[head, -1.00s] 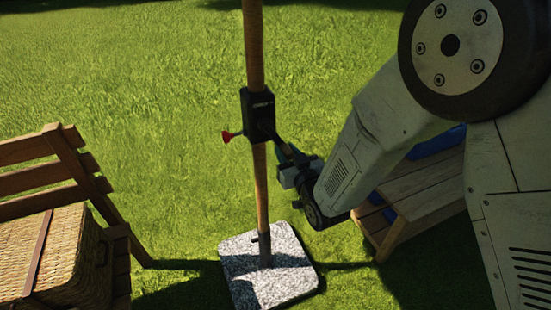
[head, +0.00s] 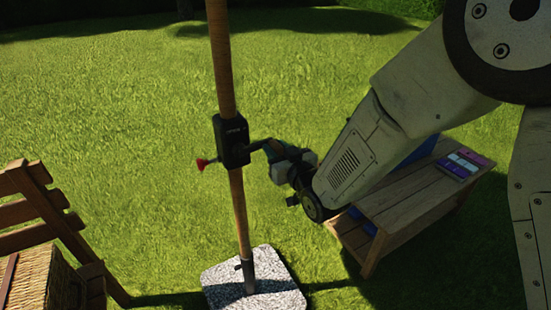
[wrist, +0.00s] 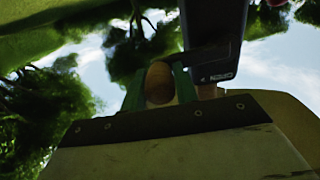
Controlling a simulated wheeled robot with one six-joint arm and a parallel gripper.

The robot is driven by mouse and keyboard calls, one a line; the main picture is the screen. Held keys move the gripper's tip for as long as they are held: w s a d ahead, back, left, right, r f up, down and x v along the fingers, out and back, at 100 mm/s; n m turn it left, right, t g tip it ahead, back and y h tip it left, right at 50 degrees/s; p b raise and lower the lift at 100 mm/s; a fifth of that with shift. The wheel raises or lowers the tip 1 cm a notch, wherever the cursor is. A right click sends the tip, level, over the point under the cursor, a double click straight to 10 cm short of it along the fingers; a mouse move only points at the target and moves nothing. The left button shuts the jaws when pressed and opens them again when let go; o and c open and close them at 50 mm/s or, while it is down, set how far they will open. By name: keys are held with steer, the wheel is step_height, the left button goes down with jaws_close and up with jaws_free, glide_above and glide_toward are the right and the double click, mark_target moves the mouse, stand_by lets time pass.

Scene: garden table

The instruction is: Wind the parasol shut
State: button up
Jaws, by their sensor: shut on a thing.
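The parasol's wooden pole (head: 222,70) rises from a speckled stone base (head: 254,283). A black crank housing (head: 231,141) sits on the pole, with a red knob (head: 202,163) on its left side. The crank arm (head: 257,145) sticks out to the right, roughly level. My gripper (head: 272,150) is shut on the crank handle at the arm's outer end. In the wrist view, the handle's round wooden end (wrist: 159,83) sits between my green fingers, beside the black housing (wrist: 213,40). I cannot make out the canopy in either view.
A slatted wooden chair (head: 45,210) with a wicker basket (head: 40,280) stands at the lower left. A low wooden table (head: 400,205) stands right of the pole, under my arm, with a coloured box (head: 462,165) on it. Open lawn lies behind the pole.

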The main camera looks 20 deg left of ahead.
steer(key=s+a+r, duration=0.7)
steer(key=s, duration=0.1)
steer(key=s+a+f, duration=0.3)
steer(key=s+f, duration=0.1)
steer(key=f, duration=0.1)
steer(key=shift+s+a+f, duration=0.15)
steer(key=shift+s+a, duration=0.15)
steer(key=shift+a, duration=0.05)
step_height(320, 180, down, 3)
steer(key=shift+s+a+r, duration=0.1)
steer(key=shift+s+a, duration=0.05)
steer(key=w+d+f, duration=0.4)
steer(key=w+f, duration=0.1)
steer(key=f, duration=0.3)
steer(key=w+d+r, duration=0.4)
steer(key=w, duration=0.1)
steer(key=w+d+r, duration=0.1)
steer(key=w+d, duration=0.1)
steer(key=shift+w+d+r, duration=0.25)
steer(key=shift+d+r, duration=0.1)
steer(key=shift+r, duration=0.05)
